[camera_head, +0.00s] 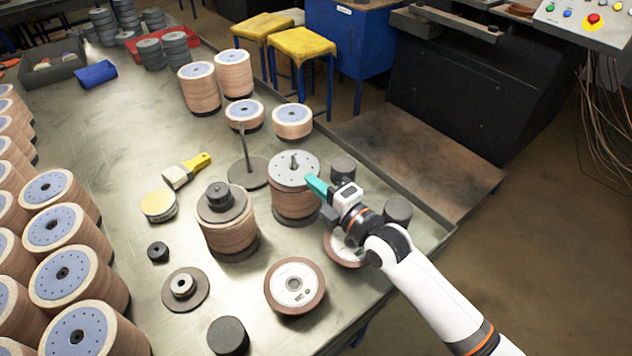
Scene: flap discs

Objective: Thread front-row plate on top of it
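A grey metal plate (283,169) with small holes lies level at the top of a brown flap disc stack (294,203) in the middle of the table. The tip of a spindle (295,159) sticks up through the plate's centre. Whether the plate rests fully on the stack is hard to see. My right gripper (317,187) has its teal fingertips at the plate's right front edge. The fingers overlap in this view, so their gap is hidden. My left gripper is not in view.
Left of it stands another stack (230,236) with a black nut on top. A bare spindle (245,150) stands behind. Flap discs (295,287) and black cylinders (228,336) lie in front. A brush (187,170) lies left. Several stacks (62,253) line the left edge.

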